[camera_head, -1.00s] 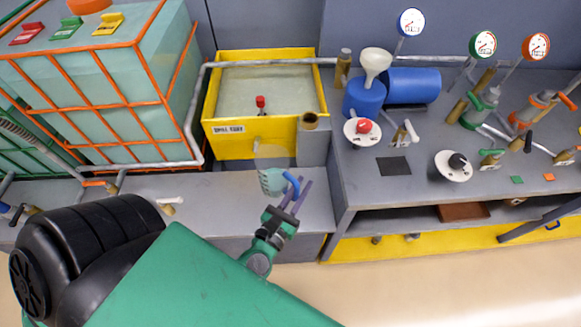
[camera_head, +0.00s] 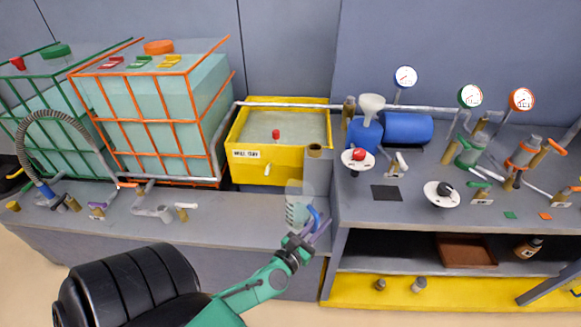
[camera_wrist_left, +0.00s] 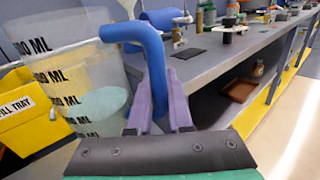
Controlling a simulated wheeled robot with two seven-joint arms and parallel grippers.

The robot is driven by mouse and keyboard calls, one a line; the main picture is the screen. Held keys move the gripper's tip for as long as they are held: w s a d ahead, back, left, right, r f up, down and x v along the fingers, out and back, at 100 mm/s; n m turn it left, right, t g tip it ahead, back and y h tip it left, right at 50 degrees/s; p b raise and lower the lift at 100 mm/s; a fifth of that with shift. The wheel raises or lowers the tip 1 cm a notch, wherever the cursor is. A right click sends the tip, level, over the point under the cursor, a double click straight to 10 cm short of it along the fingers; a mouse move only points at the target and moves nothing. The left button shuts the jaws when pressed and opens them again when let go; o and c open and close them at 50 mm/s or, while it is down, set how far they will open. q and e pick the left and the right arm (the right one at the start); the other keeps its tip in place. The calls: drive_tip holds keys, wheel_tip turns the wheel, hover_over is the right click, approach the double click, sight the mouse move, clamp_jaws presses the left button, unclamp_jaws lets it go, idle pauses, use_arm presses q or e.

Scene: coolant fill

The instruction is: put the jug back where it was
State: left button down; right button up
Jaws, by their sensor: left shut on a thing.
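The jug (camera_head: 296,213) is clear, with measuring marks and a blue handle (camera_head: 313,219). My left gripper (camera_head: 318,228) is shut on that handle and holds the jug in front of the low bench, left of the higher bench's corner. In the left wrist view the jug (camera_wrist_left: 75,85) fills the left side, fairly upright, with pale green liquid low inside. The blue handle (camera_wrist_left: 148,45) comes down between the purple fingers (camera_wrist_left: 160,95). Whether the jug touches the bench cannot be told. My right gripper is not in view.
The yellow spill tray (camera_head: 245,170) stands behind the jug.

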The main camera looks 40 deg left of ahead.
use_arm(q)
drive_tip(key=w+a+n+y+b, duration=0.1)
drive_tip(key=w+a+y+b, duration=0.15)
drive_tip(key=w+a, duration=0.8)
drive_tip(key=shift+n+h, duration=0.3)
drive_tip(key=shift+h, duration=0.05)
drive_tip(key=f+b, duration=0.5)
drive_tip(key=s+a+f+b, duration=0.1)
drive_tip(key=f+b, duration=0.4)
drive_tip(key=f, duration=0.1)
drive_tip(key=a+f+b, duration=0.1)
drive_tip(key=f+b, duration=0.4)
drive_tip(key=shift+s+a+f, duration=0.1)
drive_tip(key=shift+s+f, duration=0.15)
drive_tip(key=shift+s, duration=0.1)
wheel_tip(320, 180, down, 5)
drive_tip(key=b, duration=0.5)
drive_tip(key=shift+r, duration=0.45)
drive_tip(key=shift+f, duration=0.2)
drive_tip(key=c, duration=0.8)
unclamp_jaws()
drive_tip(key=shift+c, duration=0.2)
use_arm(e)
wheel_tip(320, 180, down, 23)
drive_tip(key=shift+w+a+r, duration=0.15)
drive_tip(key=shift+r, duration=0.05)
use_arm(q)
drive_tip(key=shift+r, duration=0.1)
